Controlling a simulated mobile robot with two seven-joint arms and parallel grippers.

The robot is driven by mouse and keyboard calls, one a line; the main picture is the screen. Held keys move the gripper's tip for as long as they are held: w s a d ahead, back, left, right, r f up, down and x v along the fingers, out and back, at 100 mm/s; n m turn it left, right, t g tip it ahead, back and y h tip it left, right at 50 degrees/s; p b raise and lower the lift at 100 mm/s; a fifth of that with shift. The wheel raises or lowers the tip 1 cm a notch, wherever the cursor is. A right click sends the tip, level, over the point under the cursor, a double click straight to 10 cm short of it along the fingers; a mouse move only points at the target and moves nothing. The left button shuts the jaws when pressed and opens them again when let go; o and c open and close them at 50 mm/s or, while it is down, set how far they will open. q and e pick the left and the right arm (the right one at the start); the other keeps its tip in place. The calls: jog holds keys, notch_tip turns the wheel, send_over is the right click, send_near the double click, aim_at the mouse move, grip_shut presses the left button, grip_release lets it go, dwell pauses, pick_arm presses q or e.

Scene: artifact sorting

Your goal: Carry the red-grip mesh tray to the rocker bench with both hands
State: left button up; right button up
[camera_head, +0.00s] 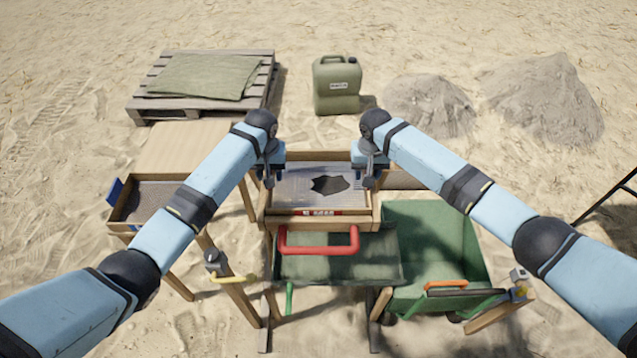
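The mesh tray (300,190) has a wooden frame and grey mesh and is at the centre of the head view. A jagged dark patch (329,185) shows on its mesh; I cannot tell if it is a hole or a piece lying there. A red bar handle (319,246) shows at its front, below a small red label. My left gripper (268,180) is at the tray's left side and my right gripper (370,180) at its right side. Both point down; their fingertips are too small to tell whether they grip. I cannot tell which stand is the rocker bench.
A green wheelbarrow (440,238) stands close at the right, with an orange handle. A wooden table (185,150) with a blue-grip tray (130,228) is at the left. Behind are a pallet (150,105), a jerrycan (337,85) and sand piles (430,103).

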pick_arm(q)
grip_shut()
pick_arm(e)
grip_shut()
pick_arm(q)
jog(key=shift+r, duration=0.15)
pick_arm(e)
jog(key=shift+r, duration=0.2)
